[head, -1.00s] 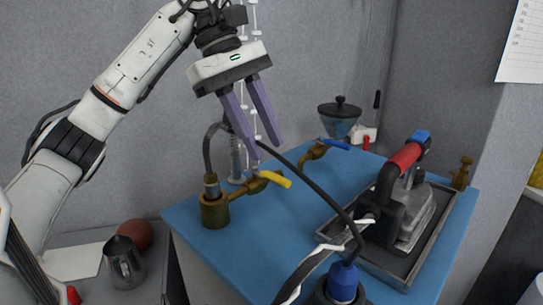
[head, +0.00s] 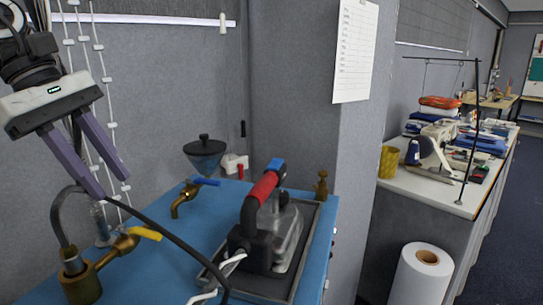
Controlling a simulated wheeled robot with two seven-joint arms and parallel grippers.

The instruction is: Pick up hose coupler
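I cannot tell for certain which piece is the hose coupler. A small upright brass piece (head: 321,186) stands at the blue bench's back right, behind the iron. My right gripper is out of view.
An iron with a red handle (head: 265,187) sits in a dark tray (head: 318,240) on the blue bench (head: 158,258). A black hose (head: 165,235) crosses the bench. A blue-handled tap (head: 185,198) is behind. Right: a white roll (head: 405,278) and a long, cluttered table (head: 428,193).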

